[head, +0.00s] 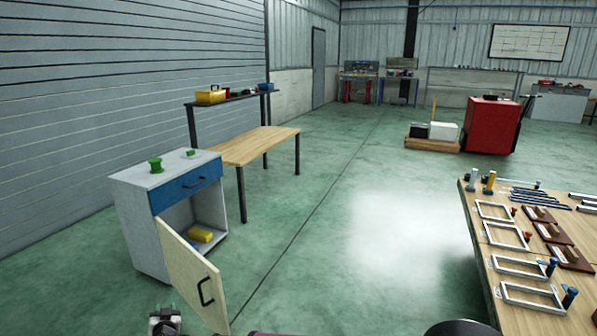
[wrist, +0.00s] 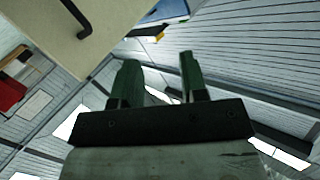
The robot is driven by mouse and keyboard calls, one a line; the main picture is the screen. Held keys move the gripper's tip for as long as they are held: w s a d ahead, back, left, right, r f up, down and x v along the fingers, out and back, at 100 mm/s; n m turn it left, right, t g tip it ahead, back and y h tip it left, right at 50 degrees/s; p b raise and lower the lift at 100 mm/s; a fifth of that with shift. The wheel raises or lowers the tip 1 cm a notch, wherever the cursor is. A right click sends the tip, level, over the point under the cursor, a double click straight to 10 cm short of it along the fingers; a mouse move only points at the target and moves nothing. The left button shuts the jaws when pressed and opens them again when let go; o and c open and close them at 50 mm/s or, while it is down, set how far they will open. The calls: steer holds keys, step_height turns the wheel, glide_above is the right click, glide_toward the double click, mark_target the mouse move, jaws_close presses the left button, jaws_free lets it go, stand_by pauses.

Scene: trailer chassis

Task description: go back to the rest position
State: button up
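My gripper (wrist: 158,78) shows in the wrist view with its two dark green fingers apart and nothing visible between them. The wrist view looks upward past the fingers to the wall and roof. The pale cabinet door (wrist: 60,25) with its black handle fills the upper left of that view, apart from the fingers in the picture. In the head view, a small grey and dark part at the bottom edge, just left of the door, seems to be the end of my arm; its fingers cannot be made out there.
The grey cabinet (head: 140,235) has its door (head: 192,275) swung open toward me and its blue drawer (head: 185,187) shut. A yellow object (head: 200,235) lies inside. A wooden table (head: 255,147) stands behind. A workbench (head: 478,240) with frames is at right. The middle floor is clear.

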steer(key=w+d+r+n+g+y, duration=0.1)
steer(key=w+d+r+n+g, duration=0.2)
steer(key=w+d, duration=0.95)
steer(key=w+d+g+h, duration=0.1)
steer(key=w+d+g, duration=0.15)
steer(key=d, duration=0.55)
steer(key=w+d+g+h, duration=0.1)
steer(key=w+d+g, duration=0.15)
steer(key=d, duration=0.65)
steer(key=s+d+r+m+g+h, duration=0.1)
steer(key=s+d+g+h, duration=0.1)
steer(key=d, duration=1.1)
steer(key=s+d+r+m+g+h, duration=0.1)
steer(key=s+d+m+g+h, duration=0.1)
steer(key=d, duration=1.1)
steer(key=s+d+r+m+g+h, duration=0.1)
steer(key=s+d+m+g+h, duration=0.1)
steer(key=d, duration=1.1)
steer(key=shift+s+g+h, duration=0.3)
steer(key=shift+s+h, duration=0.1)
steer(key=shift+s, duration=0.4)
